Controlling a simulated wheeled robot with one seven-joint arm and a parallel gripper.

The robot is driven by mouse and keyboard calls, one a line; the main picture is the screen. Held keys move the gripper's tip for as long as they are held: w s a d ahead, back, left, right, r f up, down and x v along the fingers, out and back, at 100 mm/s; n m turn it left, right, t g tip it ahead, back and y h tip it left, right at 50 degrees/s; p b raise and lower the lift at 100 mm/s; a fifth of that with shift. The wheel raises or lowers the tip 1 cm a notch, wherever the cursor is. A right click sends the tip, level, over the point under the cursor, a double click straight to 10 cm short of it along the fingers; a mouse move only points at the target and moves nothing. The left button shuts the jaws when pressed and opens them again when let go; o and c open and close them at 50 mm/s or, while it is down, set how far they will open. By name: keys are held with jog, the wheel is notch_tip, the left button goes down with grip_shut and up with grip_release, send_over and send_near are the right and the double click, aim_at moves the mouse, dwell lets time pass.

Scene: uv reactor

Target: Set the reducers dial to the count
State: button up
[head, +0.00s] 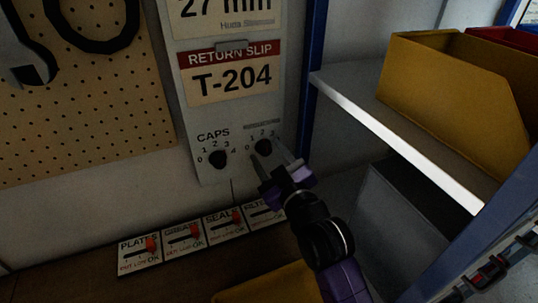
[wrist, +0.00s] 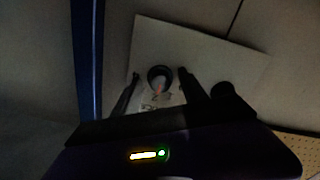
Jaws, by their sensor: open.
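The reducers dial (head: 263,147) is a black round knob on the lower right of the pale wall panel (head: 243,110), with small digits around it. Its label is too faint to read fully, and its setting cannot be told. In the wrist view the dial (wrist: 153,73) sits between the two fingers, with a reddish mark on its face. My gripper (head: 269,154) is open, its fingers pointing at the panel on either side of the dial. In the wrist view my gripper (wrist: 158,80) shows a gap at each side of the knob. Contact cannot be told.
The caps dial (head: 217,159) is just left. A "T-204" return slip (head: 230,78) hangs above. A row of labelled slider cards (head: 183,235) lies below. A blue post (head: 308,85) and a shelf (head: 400,140) with a yellow bin (head: 450,85) stand close on the right.

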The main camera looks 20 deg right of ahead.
jog(key=shift+s, duration=0.1)
jog(key=s+b, duration=0.1)
jog(key=s, duration=0.6)
jog(key=shift+s+b, duration=0.3)
jog(key=shift+s, duration=0.05)
